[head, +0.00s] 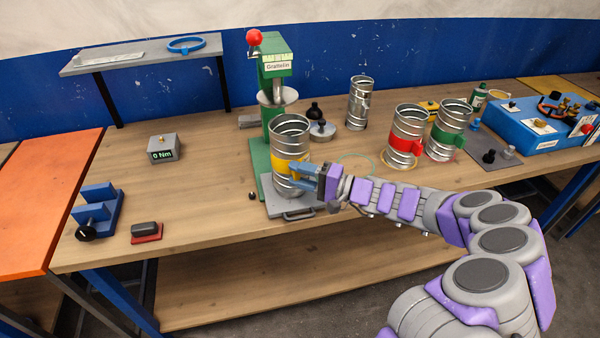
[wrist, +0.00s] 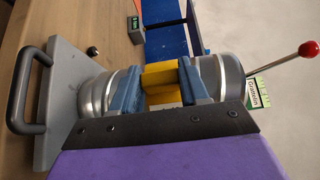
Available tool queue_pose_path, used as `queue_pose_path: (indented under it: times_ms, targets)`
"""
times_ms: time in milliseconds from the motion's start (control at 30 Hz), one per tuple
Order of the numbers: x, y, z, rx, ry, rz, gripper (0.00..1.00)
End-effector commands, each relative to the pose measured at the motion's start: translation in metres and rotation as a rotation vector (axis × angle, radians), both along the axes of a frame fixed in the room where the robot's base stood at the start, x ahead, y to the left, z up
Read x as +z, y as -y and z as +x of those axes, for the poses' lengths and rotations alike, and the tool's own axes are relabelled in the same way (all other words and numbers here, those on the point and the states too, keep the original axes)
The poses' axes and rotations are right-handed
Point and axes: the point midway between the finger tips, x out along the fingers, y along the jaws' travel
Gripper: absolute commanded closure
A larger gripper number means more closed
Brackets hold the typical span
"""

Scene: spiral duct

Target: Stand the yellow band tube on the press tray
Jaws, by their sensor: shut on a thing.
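The yellow band tube (head: 290,155) is a spiral metal duct with a yellow band round its middle. It stands upright over the grey press tray (head: 282,210), which has a handle at its front. My gripper (head: 305,172) is shut on the tube at the yellow band, reaching in from the right. In the wrist view the blue fingers (wrist: 163,88) close on the yellow band (wrist: 160,75), and the tube's lower end is at the tray plate (wrist: 70,95). I cannot tell whether its bottom edge touches the plate. The green press (head: 275,75) with a red knob stands just behind.
A red band tube (head: 405,140) and a green band tube (head: 448,132) stand to the right, a plain tube (head: 359,102) behind. A force display (head: 163,148) and blue holder (head: 97,210) are at left.

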Motion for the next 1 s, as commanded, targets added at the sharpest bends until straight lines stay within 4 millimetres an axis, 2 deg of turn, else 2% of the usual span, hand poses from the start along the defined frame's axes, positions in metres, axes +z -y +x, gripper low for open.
queue_pose_path:
  times_ms: [1000]
  targets:
    - [-0.022,0.000,0.000,0.001,0.001,0.001,0.99]
